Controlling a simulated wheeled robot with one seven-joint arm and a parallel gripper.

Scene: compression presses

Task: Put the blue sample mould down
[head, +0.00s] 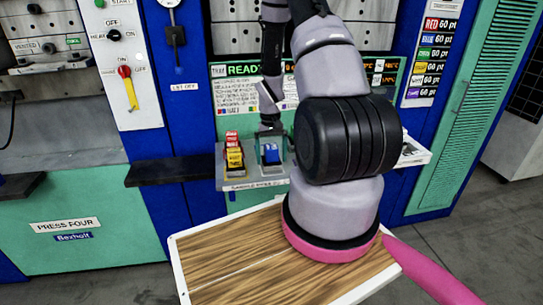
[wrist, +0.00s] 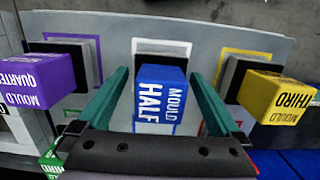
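In the head view the blue mould (head: 271,155) is at the shelf's front, right of the yellow one. My gripper (wrist: 158,72) is open, its teal fingers on either side of the mould with a visible gap on each side. In the head view my gripper (head: 270,143) is low over the shelf, around the mould. The mould's underside is hidden, so I cannot see its contact with the shelf.
A purple mould (wrist: 40,82) stands to the left and a yellow mould (wrist: 273,96) to the right, both close to my fingers. A green block (wrist: 53,162) shows at the lower left. A wooden board (head: 222,262) lies in front of the shelf (head: 253,183).

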